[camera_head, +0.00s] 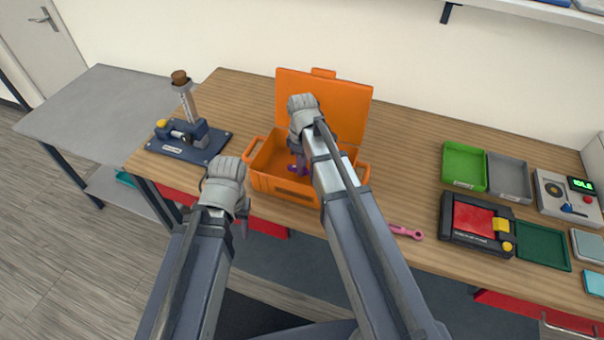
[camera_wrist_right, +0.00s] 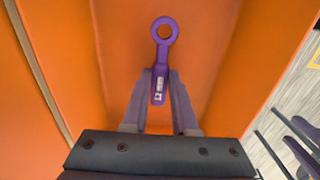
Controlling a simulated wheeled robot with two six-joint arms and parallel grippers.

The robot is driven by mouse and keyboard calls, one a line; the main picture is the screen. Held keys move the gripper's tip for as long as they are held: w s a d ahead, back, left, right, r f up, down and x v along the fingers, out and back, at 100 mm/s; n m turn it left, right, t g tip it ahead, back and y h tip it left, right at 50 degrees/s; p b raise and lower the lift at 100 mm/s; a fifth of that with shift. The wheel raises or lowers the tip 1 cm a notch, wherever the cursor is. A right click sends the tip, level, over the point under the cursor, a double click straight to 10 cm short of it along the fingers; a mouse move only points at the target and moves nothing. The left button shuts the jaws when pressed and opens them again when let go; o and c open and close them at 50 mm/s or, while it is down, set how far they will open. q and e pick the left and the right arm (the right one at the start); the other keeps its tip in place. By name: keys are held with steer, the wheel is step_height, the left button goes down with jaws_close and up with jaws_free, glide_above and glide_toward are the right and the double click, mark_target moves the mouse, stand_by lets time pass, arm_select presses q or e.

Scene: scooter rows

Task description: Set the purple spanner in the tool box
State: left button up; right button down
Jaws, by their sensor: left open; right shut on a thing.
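The purple spanner (camera_wrist_right: 161,62) is held between the fingers of my right gripper (camera_wrist_right: 160,90), with its ring end pointing away and a white label on its shaft. In the head view the spanner (camera_head: 293,169) shows only as a small purple bit beside the right gripper (camera_head: 303,165). The orange tool box (camera_head: 285,187) stands on the bench with its lid raised at the back. The right gripper is over the open box, within its walls; whether the spanner touches the floor I cannot tell. My left gripper (camera_head: 244,224) is open and empty, in front of the box.
A pink spanner (camera_head: 405,232) lies near the bench's front edge. A blue fixture (camera_head: 188,142) stands left of the box. Green (camera_head: 464,166) and grey (camera_head: 509,178) trays and a red-black device (camera_head: 473,222) are at right. Bare wood lies right of the box.

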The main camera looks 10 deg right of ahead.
step_height(320, 180, down, 2)
steer(key=shift+f+b, duration=0.15)
steer(key=shift+b, duration=0.45)
arm_select(q)
step_height(320, 180, down, 2)
steer(key=shift+f, duration=0.15)
arm_select(e)
steer(key=c, duration=0.7)
jaws_free()
step_height(320, 180, up, 12)
steer(key=p, duration=1.2)
arm_select(q)
step_height(320, 180, up, 12)
arm_select(e)
steer(key=s+a+m, duration=0.2)
steer(key=s+a, duration=0.1)
steer(key=s, duration=0.2)
steer(key=s+a+m, duration=0.3)
steer(key=s, duration=0.3)
steer(key=s+a+m+h, duration=0.1)
steer(key=s+a+m, duration=0.1)
steer(key=s, duration=0.3)
steer(key=shift+s+a+r, duration=0.15)
steer(key=shift+s+a, duration=0.05)
steer(key=shift+a, duration=0.25)
steer(key=shift+s+a+r, duration=0.1)
steer(key=shift+s+a, duration=0.1)
steer(key=shift+a, duration=0.2)
